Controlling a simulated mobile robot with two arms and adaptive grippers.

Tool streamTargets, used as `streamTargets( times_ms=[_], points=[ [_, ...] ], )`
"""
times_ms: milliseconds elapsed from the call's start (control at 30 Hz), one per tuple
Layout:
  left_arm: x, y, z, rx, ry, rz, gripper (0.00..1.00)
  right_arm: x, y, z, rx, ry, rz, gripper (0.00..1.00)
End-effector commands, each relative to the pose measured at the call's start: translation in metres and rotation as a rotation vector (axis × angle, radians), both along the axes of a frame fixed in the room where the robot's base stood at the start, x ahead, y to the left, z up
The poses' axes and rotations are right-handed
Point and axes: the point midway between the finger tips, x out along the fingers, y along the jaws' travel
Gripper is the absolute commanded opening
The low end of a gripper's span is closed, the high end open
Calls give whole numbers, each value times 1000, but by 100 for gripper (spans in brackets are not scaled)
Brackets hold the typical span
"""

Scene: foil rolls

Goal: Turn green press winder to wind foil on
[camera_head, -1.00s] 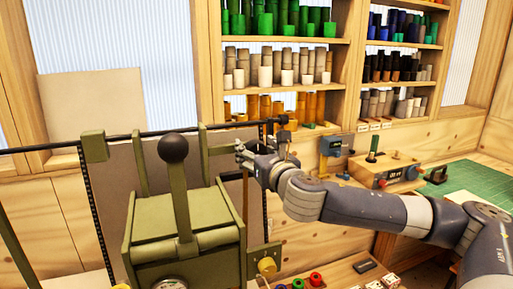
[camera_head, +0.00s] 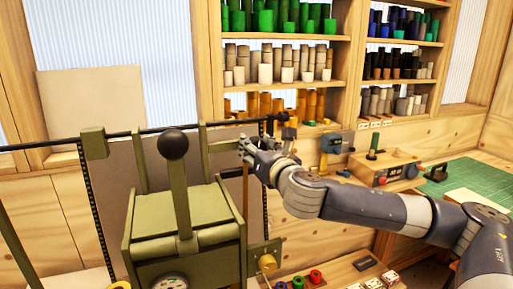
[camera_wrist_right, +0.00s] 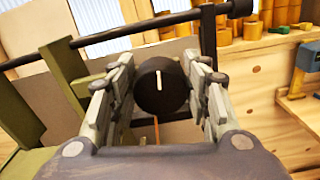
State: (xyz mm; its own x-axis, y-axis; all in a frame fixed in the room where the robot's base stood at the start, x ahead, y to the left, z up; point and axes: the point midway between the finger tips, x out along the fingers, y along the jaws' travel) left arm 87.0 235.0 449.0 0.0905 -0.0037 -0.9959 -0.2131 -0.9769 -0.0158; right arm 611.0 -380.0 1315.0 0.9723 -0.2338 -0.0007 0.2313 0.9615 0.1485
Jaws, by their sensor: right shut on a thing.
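The green press (camera_head: 180,225) stands at the left of the head view, with a black ball-topped lever (camera_head: 174,146) and a gauge on its front. My right gripper (camera_head: 247,148) is at the right side of its frame, below the black crossbar. In the wrist view, a round black winder knob (camera_wrist_right: 160,88) with a white line sits between my right fingers, which are shut on it. The white line stands nearly upright. The knob is hidden behind the gripper in the head view. My left gripper is not in view.
A black crossbar (camera_head: 60,142) runs behind the press. Shelves (camera_head: 290,40) hold several coloured foil rolls. A wooden box with knobs (camera_head: 385,170) and a green mat (camera_head: 470,180) lie to the right. Small coloured rings (camera_head: 298,283) are at the front.

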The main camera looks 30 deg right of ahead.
Motion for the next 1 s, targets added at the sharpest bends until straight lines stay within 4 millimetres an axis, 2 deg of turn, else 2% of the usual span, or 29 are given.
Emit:
streamTargets(
  times_ms=[1000],
  points=[
    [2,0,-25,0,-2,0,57,-1,-4,-5,925,-223,-2,20]
  ],
)
